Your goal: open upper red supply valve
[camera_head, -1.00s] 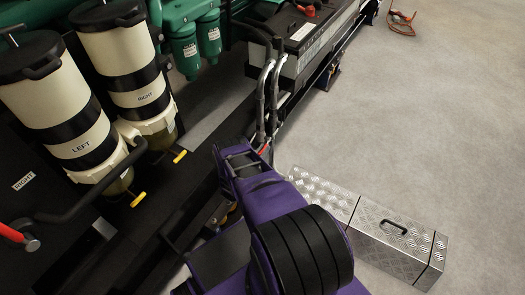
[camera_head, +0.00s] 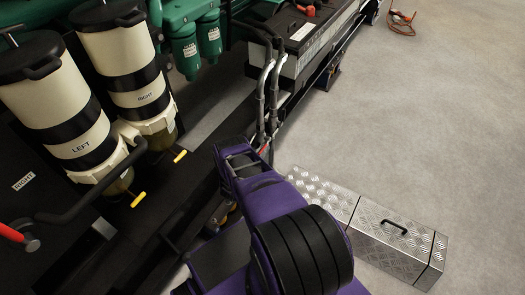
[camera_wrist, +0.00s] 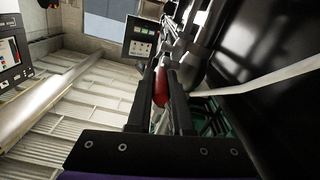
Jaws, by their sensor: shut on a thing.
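In the wrist view, my gripper (camera_wrist: 164,90) has its two black fingers shut on a red handle (camera_wrist: 160,86), which shows between them. I take it to be the upper red supply valve's handle. Dark pipework lies just past the fingertips and hides the valve body. In the head view, my purple arm covers most of the gripper. A small red spot (camera_head: 263,150) shows just beyond the arm, beside the hoses, but I cannot tell if it is the same handle.
Another red handle (camera_head: 12,233) is at the head view's left edge, near the LEFT filter canister (camera_head: 80,150) and RIGHT canister (camera_head: 140,90). Grey hoses (camera_head: 262,95) run beside my arm. A metal checker-plate box (camera_head: 392,245) stands on the floor.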

